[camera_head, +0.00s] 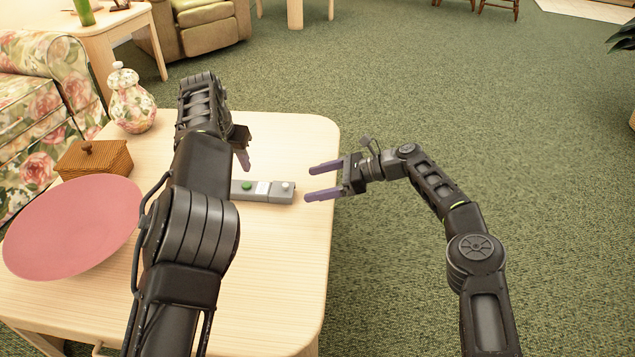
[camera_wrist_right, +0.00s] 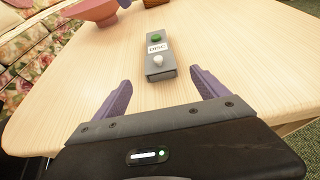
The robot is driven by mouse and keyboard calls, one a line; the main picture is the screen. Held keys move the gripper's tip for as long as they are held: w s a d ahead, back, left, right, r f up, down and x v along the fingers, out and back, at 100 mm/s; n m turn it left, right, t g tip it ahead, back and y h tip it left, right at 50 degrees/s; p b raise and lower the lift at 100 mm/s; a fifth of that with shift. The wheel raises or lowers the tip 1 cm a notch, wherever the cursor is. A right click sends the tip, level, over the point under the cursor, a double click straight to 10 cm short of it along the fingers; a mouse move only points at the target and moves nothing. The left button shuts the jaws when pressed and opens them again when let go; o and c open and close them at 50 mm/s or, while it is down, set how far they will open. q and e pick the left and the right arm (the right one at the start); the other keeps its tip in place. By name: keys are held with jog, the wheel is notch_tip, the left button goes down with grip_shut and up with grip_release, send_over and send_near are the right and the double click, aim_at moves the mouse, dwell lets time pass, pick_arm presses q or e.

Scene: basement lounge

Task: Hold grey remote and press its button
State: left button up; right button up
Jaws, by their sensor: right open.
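The grey remote (camera_head: 267,190) lies flat on the light wooden table (camera_head: 290,250). It has a green button, a white label and a white button; it also shows in the right wrist view (camera_wrist_right: 161,62). My right gripper (camera_head: 324,181) is open and empty at the table's right edge. Its fingers point at the remote's white-button end, with a gap between them. My left gripper (camera_head: 242,152) is just above and behind the remote's left part in the head view. It is mostly hidden by its own arm, and its jaw opening is not clear.
A pink bowl (camera_head: 72,228), a wicker box (camera_head: 95,158) and a floral jar (camera_head: 131,100) stand on the table's left side. A floral sofa (camera_head: 35,110) is beyond them. The table's front right part is bare, and green carpet lies to the right.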

aim_at(289, 190)
jog(key=shift+x, duration=3.95)
jog(key=shift+c, duration=0.4)
jog(key=c, duration=1.6)
pick_arm(q)
grip_shut()
jog(key=shift+a, duration=0.15)
